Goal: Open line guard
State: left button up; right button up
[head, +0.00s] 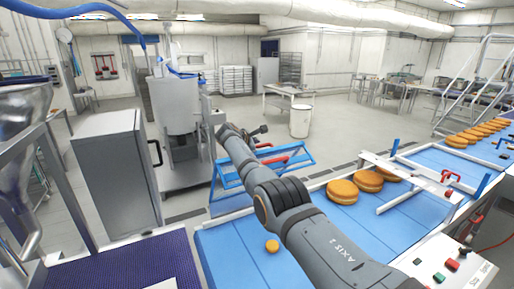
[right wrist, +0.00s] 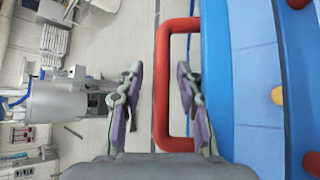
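The line guard (head: 228,180) is a blue barred frame standing at the far edge of the blue conveyor, partly hidden behind my right arm. Its red handle (head: 285,158) shows in part beside my gripper. In the right wrist view the handle (right wrist: 161,85) is a red U-shaped bar fixed to the guard's blue bar (right wrist: 214,80). My right gripper (head: 262,133) is open. In the wrist view its two fingers (right wrist: 161,75) stand on either side of the handle's long bar, with gaps visible. I cannot tell how deep the bar sits between them. My left gripper is out of view.
An orange round (head: 272,246) lies on the blue belt (head: 225,245). Filled rounds (head: 342,191) sit farther right, beside a white crossbar frame (head: 410,172). A button box (head: 452,265) is at front right. A grey cabinet (head: 117,165) and a mixer-like machine (head: 178,110) stand left.

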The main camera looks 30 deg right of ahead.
jog(key=v, duration=1.2)
jog(key=shift+w+d, duration=0.1)
dwell(0.4)
